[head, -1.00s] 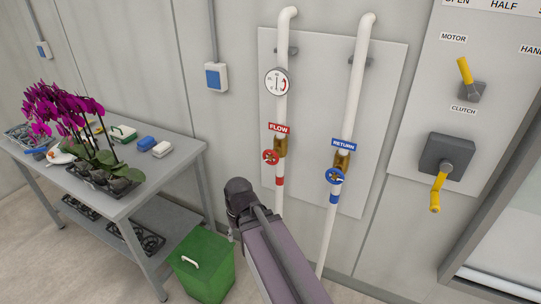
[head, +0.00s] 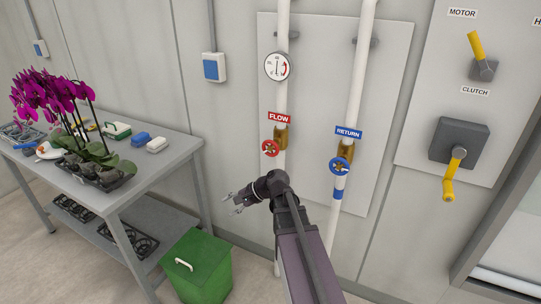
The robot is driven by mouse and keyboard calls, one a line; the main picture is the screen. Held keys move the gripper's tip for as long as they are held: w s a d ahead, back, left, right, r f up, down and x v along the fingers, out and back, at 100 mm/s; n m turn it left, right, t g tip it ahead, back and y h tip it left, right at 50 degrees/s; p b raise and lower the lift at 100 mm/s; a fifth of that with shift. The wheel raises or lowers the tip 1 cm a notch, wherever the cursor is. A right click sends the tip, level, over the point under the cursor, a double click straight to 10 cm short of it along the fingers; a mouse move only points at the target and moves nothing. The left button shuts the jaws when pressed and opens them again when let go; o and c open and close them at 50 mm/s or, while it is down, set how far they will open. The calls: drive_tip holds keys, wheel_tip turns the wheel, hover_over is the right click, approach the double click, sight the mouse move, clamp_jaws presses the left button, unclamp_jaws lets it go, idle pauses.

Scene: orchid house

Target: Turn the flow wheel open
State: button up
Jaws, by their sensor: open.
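The flow wheel (head: 270,148) is a small red handwheel on a brass valve on the left white pipe, under the red FLOW label (head: 279,118). The return wheel (head: 340,166) is blue, on the right white pipe under the blue RETURN label (head: 348,132). My gripper (head: 236,203) is open and empty, its fingers pointing left. In the picture it is below and to the left of the flow wheel and apart from it. My wrist covers the lower part of the left pipe.
A round gauge (head: 277,66) sits above the flow valve. A grey table (head: 150,168) with purple orchids (head: 62,98) stands at left. A green bin (head: 197,270) stands on the floor below my gripper. Yellow levers (head: 453,175) are on the right panel.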

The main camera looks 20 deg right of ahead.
drive_tip(key=w+d+r+m+t+y+b, duration=0.1)
drive_tip(key=w+d+m+t+y+b, duration=0.2)
drive_tip(key=w+d+m+t+b, duration=0.45)
drive_tip(key=m+t+y+b, duration=0.1)
drive_tip(key=m+t+b, duration=0.1)
drive_tip(key=m+t, duration=0.5)
approach(270, 144)
drive_tip(key=w+m+g, duration=0.1)
drive_tip(key=w+a+r+m+g, duration=0.1)
drive_tip(key=shift+w, duration=0.25)
drive_tip(key=shift+d+r, duration=0.25)
drive_tip(key=shift+d, duration=0.1)
drive_tip(key=shift+s+d+y, duration=0.1)
drive_tip(key=shift+y, duration=0.2)
drive_tip(key=shift+p+x, duration=1.55)
drive_tip(key=shift+x, duration=2.25)
